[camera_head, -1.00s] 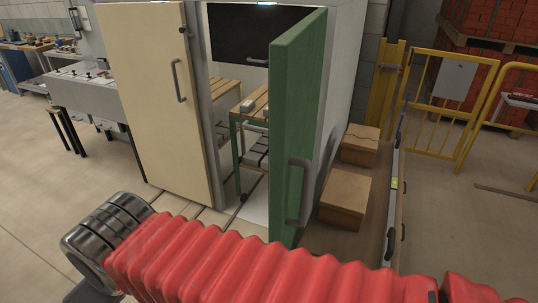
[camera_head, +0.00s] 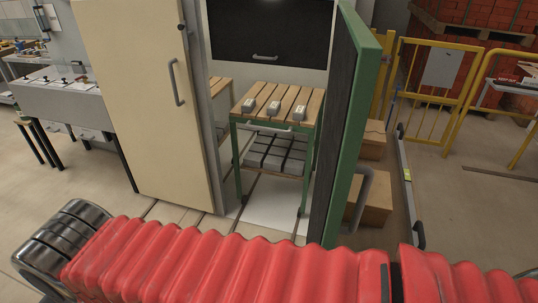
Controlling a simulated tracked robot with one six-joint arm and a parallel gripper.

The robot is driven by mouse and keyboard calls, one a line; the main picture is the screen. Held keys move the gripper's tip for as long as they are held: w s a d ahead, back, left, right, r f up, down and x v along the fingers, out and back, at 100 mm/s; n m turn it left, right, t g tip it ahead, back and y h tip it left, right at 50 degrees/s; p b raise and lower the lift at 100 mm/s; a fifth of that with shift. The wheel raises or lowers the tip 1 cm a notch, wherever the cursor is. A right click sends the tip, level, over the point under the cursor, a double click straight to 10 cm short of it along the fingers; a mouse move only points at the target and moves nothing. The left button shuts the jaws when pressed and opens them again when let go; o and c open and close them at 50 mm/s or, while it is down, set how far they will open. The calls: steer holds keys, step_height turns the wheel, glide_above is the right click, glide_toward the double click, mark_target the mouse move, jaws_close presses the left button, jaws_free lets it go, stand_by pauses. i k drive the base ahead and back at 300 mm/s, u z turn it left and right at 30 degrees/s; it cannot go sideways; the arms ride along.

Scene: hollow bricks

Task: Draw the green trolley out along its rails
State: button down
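The green trolley (camera_head: 238,165) stands inside the cabinet opening, with a slatted wooden top and a pale handle bar (camera_head: 264,126) across its front. Several small grey blocks (camera_head: 273,108) sit on its top, and darker grey blocks (camera_head: 272,153) fill its lower shelf. Thin rails (camera_head: 248,196) run along the floor from under it towards me. The green-edged door (camera_head: 345,150) stands open to the right of the trolley. My red bellows-covered arm crosses the bottom of the view, with a dark ribbed metal part at its left end. My gripper's fingers do not show.
A cream door (camera_head: 135,110) is shut left of the opening. A dark panel with a handle (camera_head: 270,30) is above the trolley. Cardboard boxes (camera_head: 372,140) and a low barrier (camera_head: 408,185) stand right of the green door. Yellow fencing (camera_head: 440,90) is behind.

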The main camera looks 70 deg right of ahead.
mark_target(284, 155)
steer(key=i, duration=0.9)
steer(key=z, duration=3.1)
steer(key=i, duration=0.5)
steer(key=u, duration=0.1)
